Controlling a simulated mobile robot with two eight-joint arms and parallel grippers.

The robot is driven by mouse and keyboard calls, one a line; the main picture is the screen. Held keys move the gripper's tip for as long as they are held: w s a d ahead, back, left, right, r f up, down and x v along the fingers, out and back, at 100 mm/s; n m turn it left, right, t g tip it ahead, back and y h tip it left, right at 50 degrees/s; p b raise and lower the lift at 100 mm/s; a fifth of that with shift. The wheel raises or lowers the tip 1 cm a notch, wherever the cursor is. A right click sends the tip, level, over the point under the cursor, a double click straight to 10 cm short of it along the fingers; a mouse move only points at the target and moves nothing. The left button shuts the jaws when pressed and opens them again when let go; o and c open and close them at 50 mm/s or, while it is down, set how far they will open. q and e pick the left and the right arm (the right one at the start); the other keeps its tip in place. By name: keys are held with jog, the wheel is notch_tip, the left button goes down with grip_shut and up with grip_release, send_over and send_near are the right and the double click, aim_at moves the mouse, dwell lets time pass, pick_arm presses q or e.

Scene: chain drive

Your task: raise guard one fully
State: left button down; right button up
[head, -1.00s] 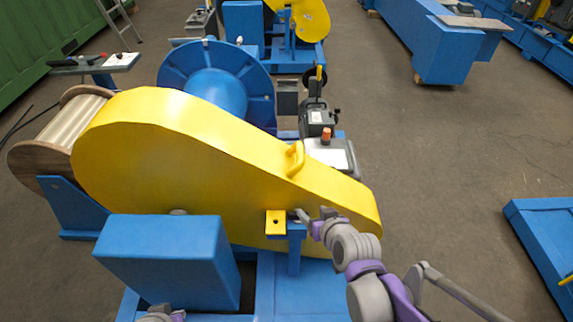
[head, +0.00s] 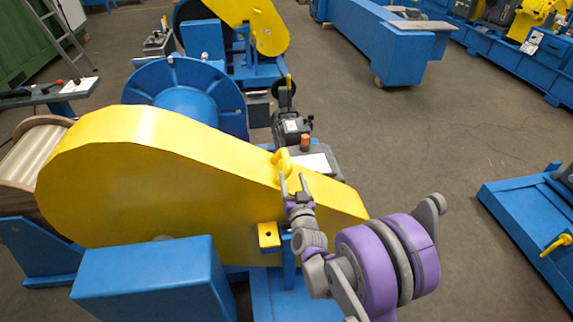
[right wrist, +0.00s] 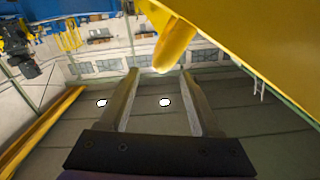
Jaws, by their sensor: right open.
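The large yellow guard (head: 150,180) lies lowered along the near machine, sloping down to the right. It fills the upper right of the right wrist view (right wrist: 265,35). Its yellow handle (head: 281,160) stands up from the top edge near the right end. My right gripper (head: 294,184) is open just below and beside the handle, on the guard's near side. In the right wrist view the handle (right wrist: 173,42) shows beyond the two open fingertips (right wrist: 163,80), roughly in line with the gap. Whether they touch is not clear. My left gripper is not in view.
A blue box (head: 150,280) stands in front of the guard. A small yellow block (head: 269,235) on a blue post sits close to my right arm. A grey motor (head: 292,128) stands behind the guard. Floor at the right is open up to a blue frame (head: 535,215).

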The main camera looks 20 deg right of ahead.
aim_at(288, 165)
jog(key=x, duration=0.7)
jog(key=shift+w+p, duration=0.15)
jog(key=shift+p, duration=0.2)
grip_shut()
jog(key=shift+a, duration=0.1)
dwell(0.9)
